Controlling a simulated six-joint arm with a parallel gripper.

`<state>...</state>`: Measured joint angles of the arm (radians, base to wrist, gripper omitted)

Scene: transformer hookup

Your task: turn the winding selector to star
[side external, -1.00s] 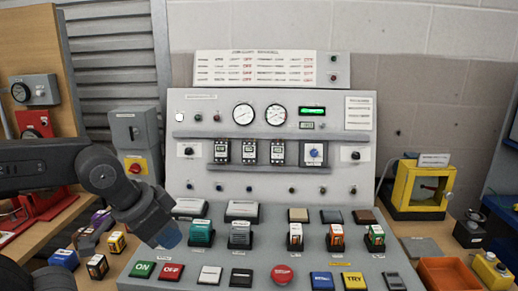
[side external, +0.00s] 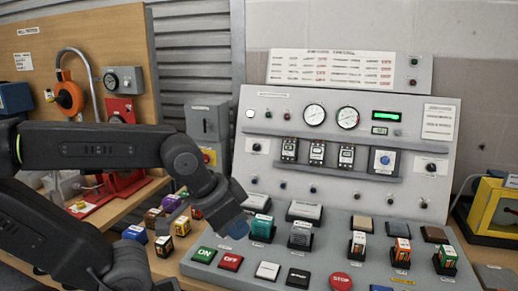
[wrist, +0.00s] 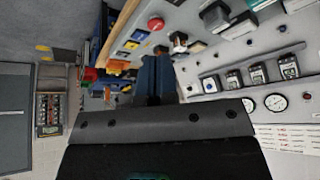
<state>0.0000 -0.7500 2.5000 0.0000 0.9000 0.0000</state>
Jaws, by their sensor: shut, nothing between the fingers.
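A blue knob (side external: 385,160) on a white plate sits at the right end of the row of devices on the upright panel. It looks like a selector, but its markings are too small to read. Black knobs sit on white plates at the left (side external: 256,147) and right (side external: 431,167) of that row. My gripper (side external: 236,228) is over the left part of the sloped desk, beside the teal block, well apart from the knobs. Its fingers (wrist: 157,77) are shut and empty in the wrist view.
The desk carries a teal block (side external: 262,228), several other blocks, an ON button (side external: 204,254) and a red STOP button (side external: 341,281). Two round meters (side external: 314,117) sit above the devices. Small coloured blocks (side external: 180,226) lie on the bench at left. Space before the upper panel is clear.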

